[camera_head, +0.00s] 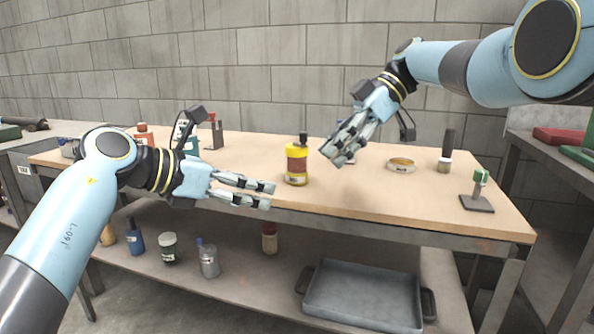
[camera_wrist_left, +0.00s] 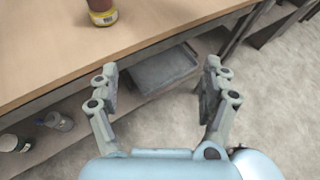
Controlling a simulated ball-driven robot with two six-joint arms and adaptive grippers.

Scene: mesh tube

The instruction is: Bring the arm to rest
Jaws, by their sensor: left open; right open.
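My left gripper (camera_head: 268,194) is open and empty at the front edge of the wooden-topped table (camera_head: 240,160), left of a yellow and red bottle with a dark cap. In the left wrist view my left gripper (camera_wrist_left: 160,85) has its fingers spread with nothing between them, the lower tray and floor showing beyond. My right gripper (camera_head: 332,158) is open and appears empty above the table, right of that bottle, its fingers pointing down and to the left.
The yellow and red bottle (camera_head: 297,165) stands near the table's front edge; its base shows in the left wrist view (camera_wrist_left: 102,12). A tape roll (camera_head: 401,165), a brush (camera_head: 446,152) and a green-topped stand (camera_head: 478,190) are to the right. A grey tray (camera_head: 362,296) lies on the lower shelf.

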